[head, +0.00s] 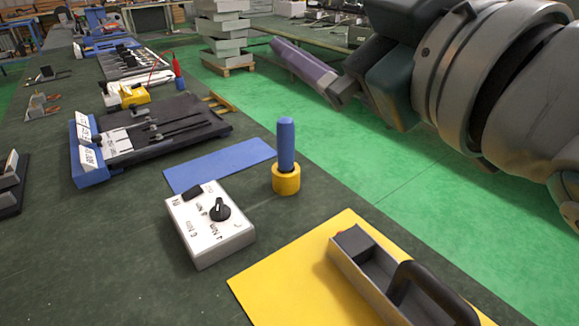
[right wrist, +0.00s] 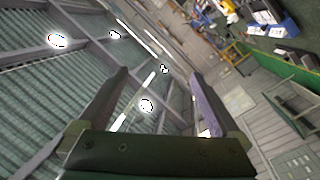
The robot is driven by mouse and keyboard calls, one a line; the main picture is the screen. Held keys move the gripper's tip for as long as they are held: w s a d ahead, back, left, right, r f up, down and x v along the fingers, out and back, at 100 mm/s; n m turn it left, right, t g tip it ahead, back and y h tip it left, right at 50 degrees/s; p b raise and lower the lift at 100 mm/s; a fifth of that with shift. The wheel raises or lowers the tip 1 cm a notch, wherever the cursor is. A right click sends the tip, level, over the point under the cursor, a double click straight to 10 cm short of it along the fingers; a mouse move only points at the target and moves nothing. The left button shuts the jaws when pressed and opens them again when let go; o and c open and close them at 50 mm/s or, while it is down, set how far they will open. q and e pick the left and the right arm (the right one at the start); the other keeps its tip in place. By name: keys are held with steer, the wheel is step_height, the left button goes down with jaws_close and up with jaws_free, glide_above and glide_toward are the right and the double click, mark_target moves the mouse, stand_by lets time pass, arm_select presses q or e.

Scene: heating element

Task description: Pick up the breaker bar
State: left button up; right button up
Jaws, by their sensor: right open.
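I cannot tell for sure which object is the breaker bar. A blue rod (head: 286,143) stands upright in a yellow round holder (head: 286,180) near the bench's right edge. Thin dark bars (head: 170,128) lie on a black and blue tray (head: 90,165) further back on the left. My right gripper (head: 285,52) is raised at the upper right, well away from these objects. In the right wrist view its two fingers (right wrist: 160,78) are apart with nothing between them, facing the roof. My left gripper is not in view.
A white box with a black knob (head: 207,235) sits left of the rod, near a blue mat (head: 220,165). A yellow mat (head: 280,275) bears a grey tray with a black handle (head: 365,270) in front.

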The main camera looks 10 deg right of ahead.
steer(key=s+a+r+n+g+y+b, duration=0.2)
steer(key=s+a+n+g+y, duration=0.15)
steer(key=a+n+y, duration=0.55)
steer(key=s+a+r+n+g+y+b, duration=0.15)
steer(key=a+n+g+y, duration=0.4)
steer(key=n, duration=0.55)
arm_select(q)
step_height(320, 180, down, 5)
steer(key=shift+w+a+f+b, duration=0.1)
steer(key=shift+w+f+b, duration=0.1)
steer(key=shift+b, duration=0.25)
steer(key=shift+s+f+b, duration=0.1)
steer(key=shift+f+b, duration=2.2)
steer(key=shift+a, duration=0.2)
arm_select(e)
steer(key=n+g+h, duration=0.9)
steer(key=n+h, duration=0.1)
steer(key=h, duration=0.8)
glide_toward(387, 279)
steer(key=shift+s+a+f, duration=0.3)
steer(key=shift+s+a, duration=0.15)
steer(key=shift+a, duration=0.2)
step_height(387, 279, down, 6)
steer(key=shift+s+f, duration=0.1)
steer(key=shift+s, duration=0.1)
